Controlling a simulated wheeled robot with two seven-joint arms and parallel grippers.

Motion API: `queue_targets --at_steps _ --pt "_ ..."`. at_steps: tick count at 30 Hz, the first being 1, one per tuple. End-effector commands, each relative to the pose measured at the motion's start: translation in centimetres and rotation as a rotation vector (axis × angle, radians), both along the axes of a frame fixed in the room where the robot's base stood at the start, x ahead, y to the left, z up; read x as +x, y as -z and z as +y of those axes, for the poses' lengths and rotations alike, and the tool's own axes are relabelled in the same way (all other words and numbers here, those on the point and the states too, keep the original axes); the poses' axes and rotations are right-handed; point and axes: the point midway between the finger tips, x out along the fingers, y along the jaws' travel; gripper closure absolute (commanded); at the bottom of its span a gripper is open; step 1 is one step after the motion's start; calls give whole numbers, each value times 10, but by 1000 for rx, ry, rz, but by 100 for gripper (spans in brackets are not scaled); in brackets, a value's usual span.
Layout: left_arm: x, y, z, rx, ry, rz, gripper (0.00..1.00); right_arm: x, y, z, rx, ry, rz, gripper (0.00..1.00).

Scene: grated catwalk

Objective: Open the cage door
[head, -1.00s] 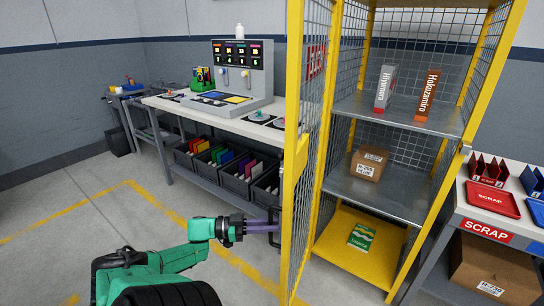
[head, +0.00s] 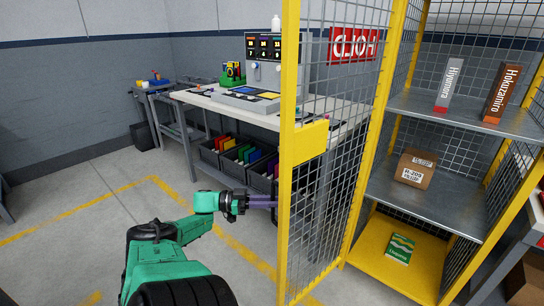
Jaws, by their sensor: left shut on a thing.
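The yellow-framed mesh cage door (head: 289,150) stands swung open at the left of the cage, with a yellow plate (head: 303,143) on its edge. The cage (head: 398,95) behind it shows its shelves through the open front. My left gripper (head: 268,202) reaches in from the left at the door's free edge, below the plate. Its purple fingers are shut on the door handle, which is mostly hidden behind the door's yellow frame. My right gripper is not in view.
The cage shelves hold a grey box (head: 449,86), a brown box (head: 501,92), a carton (head: 414,170) and a green packet (head: 399,248). A workbench (head: 250,113) with bins below stands behind the door. Floor at the left is clear.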

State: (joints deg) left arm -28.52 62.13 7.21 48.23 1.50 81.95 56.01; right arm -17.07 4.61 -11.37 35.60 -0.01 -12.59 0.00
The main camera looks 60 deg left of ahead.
Motion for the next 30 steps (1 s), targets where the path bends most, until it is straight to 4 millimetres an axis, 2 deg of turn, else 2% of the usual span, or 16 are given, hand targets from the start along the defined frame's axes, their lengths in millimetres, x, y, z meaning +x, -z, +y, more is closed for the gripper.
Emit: queue_targets --at_steps 5,6,7,8,16,20,26,30 --pt "1 -1 0 3 -2 1 100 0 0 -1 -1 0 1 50" --pt "1 -1 0 2 -2 0 68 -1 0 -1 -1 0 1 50" --pt "1 -1 0 2 -2 0 56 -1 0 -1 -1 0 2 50" --pt "1 -1 0 2 -2 0 53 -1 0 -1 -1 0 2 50" --pt "0 -1 1 2 -1 -1 53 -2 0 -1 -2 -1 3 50" --pt "-10 1 7 2 -2 2 53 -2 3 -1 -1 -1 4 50" --pt "-46 4 29 5 -4 2 53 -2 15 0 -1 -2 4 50" --pt "-80 10 51 7 -6 3 53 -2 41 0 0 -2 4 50"
